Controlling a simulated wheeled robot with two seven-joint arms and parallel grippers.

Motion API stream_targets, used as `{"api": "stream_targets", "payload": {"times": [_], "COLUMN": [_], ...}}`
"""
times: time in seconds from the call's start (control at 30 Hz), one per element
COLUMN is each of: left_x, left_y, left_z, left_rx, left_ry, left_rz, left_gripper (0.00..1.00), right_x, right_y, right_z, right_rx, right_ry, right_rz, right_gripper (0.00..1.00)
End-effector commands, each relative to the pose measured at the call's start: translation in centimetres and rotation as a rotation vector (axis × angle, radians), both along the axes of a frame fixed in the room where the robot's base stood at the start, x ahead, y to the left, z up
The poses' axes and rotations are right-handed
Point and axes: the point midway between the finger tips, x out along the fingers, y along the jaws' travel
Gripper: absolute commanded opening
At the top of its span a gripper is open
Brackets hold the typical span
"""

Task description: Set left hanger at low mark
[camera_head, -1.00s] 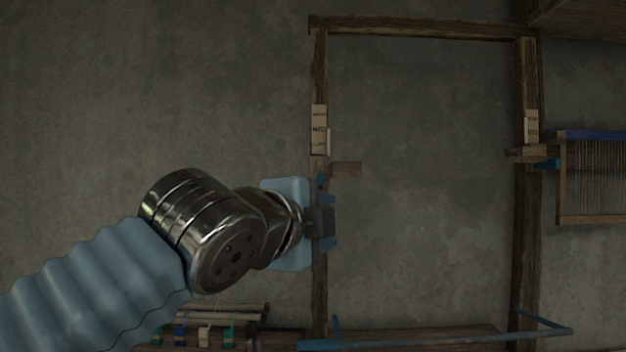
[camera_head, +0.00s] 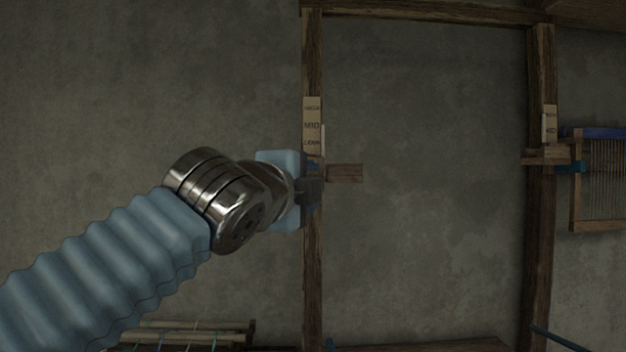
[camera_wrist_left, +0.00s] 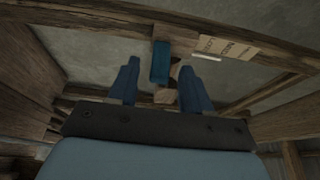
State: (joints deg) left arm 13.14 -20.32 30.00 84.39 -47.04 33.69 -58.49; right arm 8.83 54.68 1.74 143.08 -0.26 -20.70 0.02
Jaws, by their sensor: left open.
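The left hanger (camera_head: 345,173) is a short wooden block sticking out to the right of the left post, just below the mark plate (camera_head: 312,120). The plate reads HIGH, MID and a lowest word partly unclear; it also shows in the left wrist view (camera_wrist_left: 228,46). My left gripper (camera_head: 314,190) is at the post beside the hanger, hiding part of it. In the left wrist view its blue fingers (camera_wrist_left: 160,85) are open. A teal grip (camera_wrist_left: 161,62) shows ahead, between the finger tips and apart from both. My right gripper is out of view.
The left post (camera_head: 313,270) and right post (camera_head: 538,230) stand under a top beam (camera_head: 430,11). A right hanger (camera_head: 546,160) and a framed reed (camera_head: 598,185) are at the right. Wooden rods (camera_head: 190,328) lie at the lower left. The space between the posts is clear.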

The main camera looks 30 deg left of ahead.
Motion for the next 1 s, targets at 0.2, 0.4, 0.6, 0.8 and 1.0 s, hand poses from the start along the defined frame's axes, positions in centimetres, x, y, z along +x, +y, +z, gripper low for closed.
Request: {"api": "stream_targets", "payload": {"times": [0.2,0.4,0.6,0.8,1.0], "left_x": [2.8,3.3,3.3,3.3,3.3], "left_y": [0.4,0.5,0.5,0.5,0.5], "left_z": [0.1,0.0,0.0,0.0,0.0], "left_rx": [-0.001,0.0,0.0,0.0,0.0], "left_ry": [0.001,0.0,0.0,0.0,0.001], "left_rz": [0.0,-0.001,-0.001,-0.001,-0.001], "left_gripper": [0.49,0.49,0.43,0.12,0.0], "right_x": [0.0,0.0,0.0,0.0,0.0], "right_y": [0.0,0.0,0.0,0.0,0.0], "right_z": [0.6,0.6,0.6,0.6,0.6], "right_rx": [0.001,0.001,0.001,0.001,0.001], "right_ry": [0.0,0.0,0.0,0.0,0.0], "right_rz": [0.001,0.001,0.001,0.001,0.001], "right_gripper": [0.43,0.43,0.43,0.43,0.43]}}
